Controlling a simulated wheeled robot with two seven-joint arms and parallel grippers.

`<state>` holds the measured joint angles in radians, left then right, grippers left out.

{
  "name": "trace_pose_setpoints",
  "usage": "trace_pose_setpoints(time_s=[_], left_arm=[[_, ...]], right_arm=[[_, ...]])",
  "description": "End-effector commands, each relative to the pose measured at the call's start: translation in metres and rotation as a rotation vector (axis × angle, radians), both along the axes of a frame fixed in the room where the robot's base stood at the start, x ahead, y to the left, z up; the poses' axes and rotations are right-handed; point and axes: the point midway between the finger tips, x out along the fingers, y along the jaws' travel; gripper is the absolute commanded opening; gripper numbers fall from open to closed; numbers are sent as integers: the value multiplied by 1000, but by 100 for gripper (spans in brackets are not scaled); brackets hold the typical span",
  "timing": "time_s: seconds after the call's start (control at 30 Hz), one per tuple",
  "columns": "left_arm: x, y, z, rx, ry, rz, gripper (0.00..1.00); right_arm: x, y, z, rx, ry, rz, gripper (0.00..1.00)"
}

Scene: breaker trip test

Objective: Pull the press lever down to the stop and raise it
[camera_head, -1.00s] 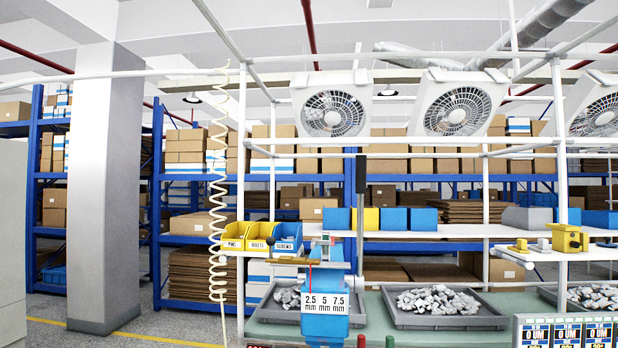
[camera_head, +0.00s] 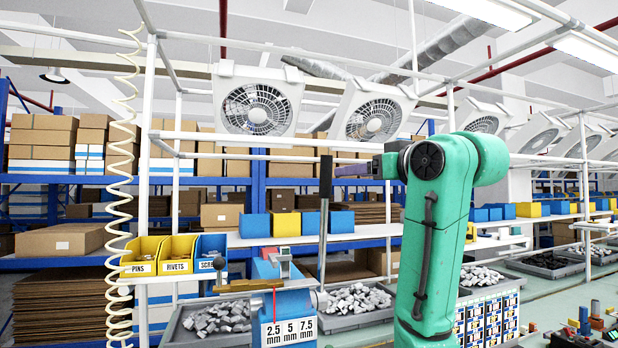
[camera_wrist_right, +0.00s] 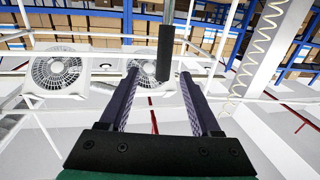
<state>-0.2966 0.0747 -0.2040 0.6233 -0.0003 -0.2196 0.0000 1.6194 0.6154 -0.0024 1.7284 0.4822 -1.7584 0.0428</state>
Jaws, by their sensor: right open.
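The press lever (camera_head: 325,195) has a black handle on a grey rod and stands upright beside the blue press (camera_head: 288,312), which is marked 2.5, 5 and 7.5 mm. My right gripper (camera_head: 345,170) comes from the green arm and points left, level with the upper part of the black handle. In the right wrist view my right gripper (camera_wrist_right: 160,74) is open and empty, its two dark fingers apart. The black lever handle (camera_wrist_right: 166,50) shows there at the gap between the fingertips; I cannot tell whether it is between them or just beyond. My left gripper is out of view.
Yellow and blue bins (camera_head: 178,255) marked pins, rivets and screws stand left of the press. Grey trays (camera_head: 345,317) of metal parts lie behind it. A white frame with fans (camera_head: 257,108) rises behind. My green arm covers part of the bench.

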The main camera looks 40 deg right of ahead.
Motion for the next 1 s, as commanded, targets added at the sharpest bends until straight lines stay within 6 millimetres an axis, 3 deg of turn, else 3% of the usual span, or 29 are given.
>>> trace_pose_setpoints(time_s=[0.17, 0.4, 0.6, 0.73, 0.97, 1.0], left_arm=[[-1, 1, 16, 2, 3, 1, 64], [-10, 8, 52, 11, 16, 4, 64], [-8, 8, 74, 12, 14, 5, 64], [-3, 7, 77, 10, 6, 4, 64], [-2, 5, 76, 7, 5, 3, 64], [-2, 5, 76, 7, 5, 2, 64]], right_arm=[[26, -3, 4, 1, 5, 2, 64], [91, -12, 6, 0, 6, 2, 64], [132, -18, 4, 0, 3, 1, 64], [143, -19, 0, -2, 2, 1, 64], [144, -19, -2, -2, 0, 1, 64], [144, -19, -2, -2, 0, 1, 49]])
